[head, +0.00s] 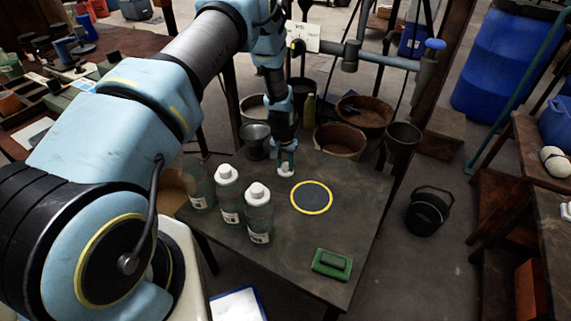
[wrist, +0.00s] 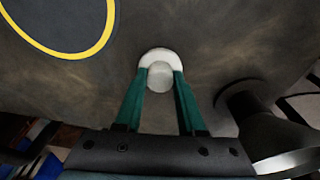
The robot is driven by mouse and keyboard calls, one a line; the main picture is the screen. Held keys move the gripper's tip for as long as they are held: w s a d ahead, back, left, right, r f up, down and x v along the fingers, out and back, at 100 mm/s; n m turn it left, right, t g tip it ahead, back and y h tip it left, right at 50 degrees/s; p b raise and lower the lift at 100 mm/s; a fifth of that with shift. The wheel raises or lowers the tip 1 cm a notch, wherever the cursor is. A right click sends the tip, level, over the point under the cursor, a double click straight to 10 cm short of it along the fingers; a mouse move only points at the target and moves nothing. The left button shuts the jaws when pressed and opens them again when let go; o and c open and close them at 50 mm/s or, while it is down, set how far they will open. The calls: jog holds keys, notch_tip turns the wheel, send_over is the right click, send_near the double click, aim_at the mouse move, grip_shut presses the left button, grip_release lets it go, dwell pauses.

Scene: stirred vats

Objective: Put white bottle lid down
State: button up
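The white bottle lid (wrist: 160,68) is between the green fingertips of my gripper (wrist: 160,78) in the wrist view, with a finger against each side. In the head view, my gripper (head: 287,160) points down low over the dark table, with the white lid (head: 287,174) at its tips. I cannot tell whether the lid touches the tabletop. The yellow-ringed dark disc (head: 311,197) is just right of and nearer than my gripper; it also shows at upper left in the wrist view. Two bottles with white caps, a left one (head: 229,194) and a right one (head: 259,213), stand nearer.
Another bottle (head: 200,188) is partly behind my arm, its top hidden. A green block (head: 332,264) lies near the table's front right. A dark metal vessel (head: 255,140) stands at the back. The table (head: 350,205) is bare right of the disc.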

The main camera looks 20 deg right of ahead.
aim_at(284, 173)
jog(key=o, duration=0.5)
jog(key=shift+c, duration=0.2)
notch_tip(284, 173, up, 12)
jog(key=s+a, duration=0.1)
jog(key=s+a+r+n, duration=0.1)
jog(key=a+r+n, duration=0.3)
jog(key=a+r, duration=1.4)
jog(key=s+a+r+n, duration=0.2)
jog(key=s+a, duration=0.4)
jog(key=a, duration=0.1)
jog(key=s+a+r+n, duration=0.1)
jog(key=s+a+r, duration=0.2)
jog(key=s+a, duration=0.3)
jog(key=shift+s+a+n+t+y, duration=0.2)
jog(key=shift+a+n+t+y, duration=0.15)
jog(key=shift+a, duration=0.85)
